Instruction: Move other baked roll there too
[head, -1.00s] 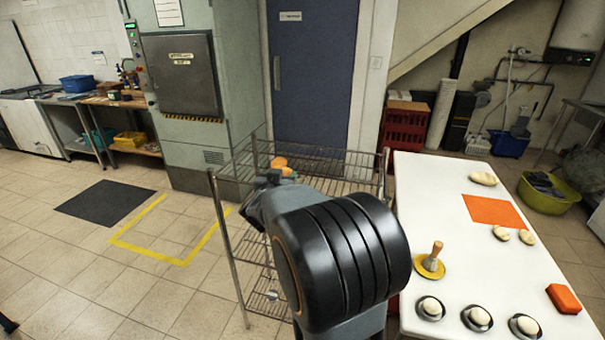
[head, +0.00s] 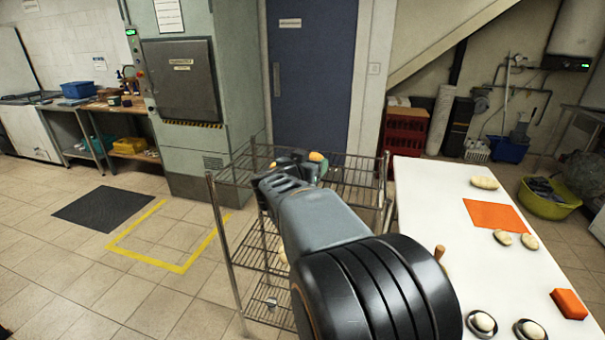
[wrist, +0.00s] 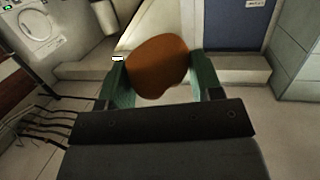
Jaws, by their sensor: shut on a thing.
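A brown baked roll (wrist: 157,65) is between the two green fingers of my gripper (wrist: 160,78) in the wrist view. The fingers touch it on both sides. In the head view my gripper (head: 300,160) is over the top of the wire rack (head: 212,215), with the roll (head: 317,157) showing as a small orange-brown patch at its tip. My arm hides much of the rack's top and middle, so I cannot tell whether another baked roll lies behind it.
The white table (head: 430,195) on the right holds pale dough pieces (head: 484,183), an orange mat (head: 495,215), an orange block (head: 569,303) and dark round moulds (head: 482,323). The floor left of the rack is clear, with a yellow outline (head: 150,259) and dark mat (head: 104,208).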

